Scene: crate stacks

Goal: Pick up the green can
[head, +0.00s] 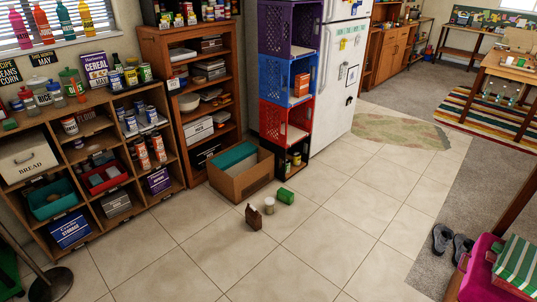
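The green can (286,196) lies on its side on the tiled floor near the middle of the head view, just in front of the foot of the crate stack. A pale, whitish can (269,205) stands close to its left. A brown bottle-like container (253,217) stands further left and nearer. Neither of my grippers is in view, and nothing touches the green can from above.
A cardboard box (233,187) stands behind and left of the cans. The purple, blue and red crates (273,117) are stacked beside the white fridge (339,80). Wooden shelves line the left. Open tiled floor lies in front; shoes (443,239) sit at right.

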